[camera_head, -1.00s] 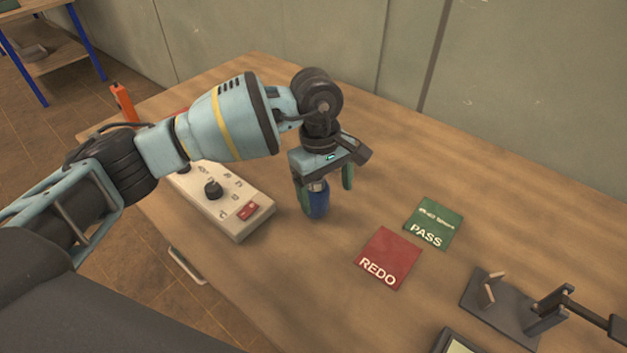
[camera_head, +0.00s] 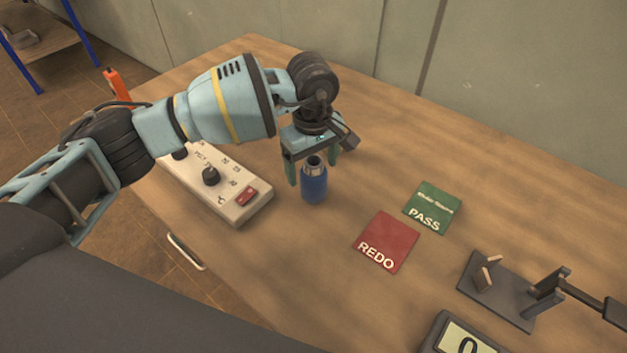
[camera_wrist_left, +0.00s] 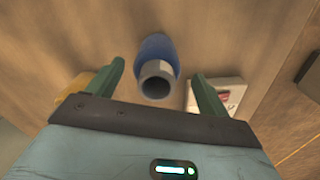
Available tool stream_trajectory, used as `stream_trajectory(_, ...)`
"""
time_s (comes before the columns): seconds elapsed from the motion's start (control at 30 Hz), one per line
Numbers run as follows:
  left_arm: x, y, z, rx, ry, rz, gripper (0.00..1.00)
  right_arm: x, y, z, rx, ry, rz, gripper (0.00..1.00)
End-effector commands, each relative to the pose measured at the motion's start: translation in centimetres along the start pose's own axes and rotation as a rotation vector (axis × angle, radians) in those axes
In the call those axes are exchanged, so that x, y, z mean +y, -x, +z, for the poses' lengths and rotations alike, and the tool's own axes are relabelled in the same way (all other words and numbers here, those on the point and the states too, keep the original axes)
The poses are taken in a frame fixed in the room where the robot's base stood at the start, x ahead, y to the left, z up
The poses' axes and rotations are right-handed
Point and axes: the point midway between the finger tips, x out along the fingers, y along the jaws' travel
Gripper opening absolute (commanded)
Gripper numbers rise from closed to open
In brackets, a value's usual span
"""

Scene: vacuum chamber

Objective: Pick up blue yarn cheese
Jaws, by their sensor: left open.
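The blue yarn cheese (camera_head: 314,187) stands upright on the wooden table as a small blue cylinder with a bare grey tube end on top. My left gripper (camera_head: 312,168) is open and empty, pointing down just behind the cheese in the head view. The cheese covers part of the space between its green fingers. In the left wrist view the cheese (camera_wrist_left: 157,48) shows between and just beyond the two fingertips (camera_wrist_left: 157,71), apart from both. My right gripper is not in view.
A white control box (camera_head: 222,187) with knobs and a red switch stands close to the left. A red REDO mat (camera_head: 386,240) and green PASS mat (camera_head: 432,207) lie to the right. A dark stand (camera_head: 495,290) and a display (camera_head: 465,338) are at lower right.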

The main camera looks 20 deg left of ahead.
Motion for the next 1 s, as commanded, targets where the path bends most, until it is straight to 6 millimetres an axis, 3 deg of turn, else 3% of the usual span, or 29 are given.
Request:
stream_trajectory(0.27,0.3,-3.7,-0.1,0.0,0.002,-0.003,0.79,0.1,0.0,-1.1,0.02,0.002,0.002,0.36)
stream_trajectory(0.5,0.3,-4.0,-0.1,0.0,0.001,-0.001,0.79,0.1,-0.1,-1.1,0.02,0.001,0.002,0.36)
stream_trajectory(0.9,0.3,-4.0,-0.1,0.0,0.001,-0.001,0.29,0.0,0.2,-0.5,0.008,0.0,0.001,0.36)
stream_trajectory(1.0,0.3,-4.0,-0.1,0.0,0.001,0.0,0.29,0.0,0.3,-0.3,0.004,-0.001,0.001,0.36)
